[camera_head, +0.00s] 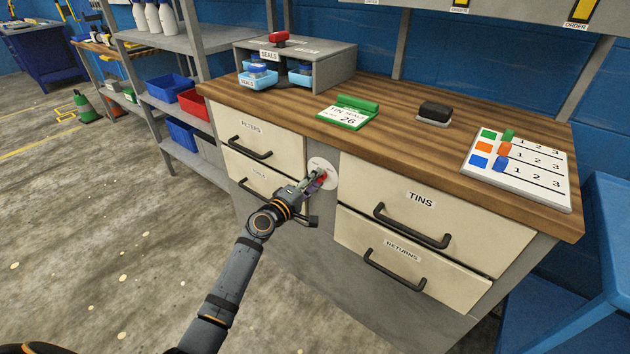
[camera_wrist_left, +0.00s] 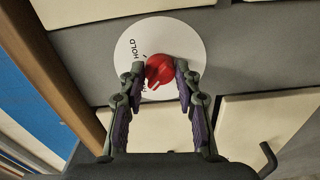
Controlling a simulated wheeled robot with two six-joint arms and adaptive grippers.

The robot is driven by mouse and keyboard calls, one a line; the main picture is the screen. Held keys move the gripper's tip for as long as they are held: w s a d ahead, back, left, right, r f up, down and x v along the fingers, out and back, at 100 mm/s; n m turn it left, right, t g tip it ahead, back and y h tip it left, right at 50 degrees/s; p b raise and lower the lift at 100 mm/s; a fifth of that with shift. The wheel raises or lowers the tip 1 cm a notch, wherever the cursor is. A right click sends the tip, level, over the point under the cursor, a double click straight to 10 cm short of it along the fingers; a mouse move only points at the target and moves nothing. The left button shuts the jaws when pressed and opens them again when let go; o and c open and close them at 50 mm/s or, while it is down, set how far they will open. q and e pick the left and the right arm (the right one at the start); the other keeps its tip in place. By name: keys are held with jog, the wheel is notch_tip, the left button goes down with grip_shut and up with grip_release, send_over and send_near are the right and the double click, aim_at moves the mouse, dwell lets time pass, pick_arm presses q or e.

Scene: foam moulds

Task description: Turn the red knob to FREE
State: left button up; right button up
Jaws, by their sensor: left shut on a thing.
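The red knob (camera_head: 322,179) sits on a round white dial plate on the grey panel between the drawer columns. In the left wrist view the red knob (camera_wrist_left: 160,70) is at the centre of the white dial plate (camera_wrist_left: 190,40). The word HOLD reads on the plate; other lettering is partly hidden by a finger. My left gripper (camera_head: 316,182) reaches the dial from the front. In the left wrist view my left gripper (camera_wrist_left: 161,80) has its two fingers on either side of the knob, shut on it. My right gripper is in neither view.
Drawers labelled TINS (camera_head: 421,200) and RETURNS (camera_head: 403,250) with black handles stand right of the dial. More handled drawers (camera_head: 255,141) stand left. The wooden worktop (camera_head: 390,112) above holds a green TIN sign (camera_head: 347,116) and a SEALS shelf (camera_head: 340,66).

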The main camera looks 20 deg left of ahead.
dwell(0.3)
pick_arm(q)
jog(key=o, duration=1.2)
jog(key=shift+c, duration=0.2)
jog(key=v, duration=1.2)
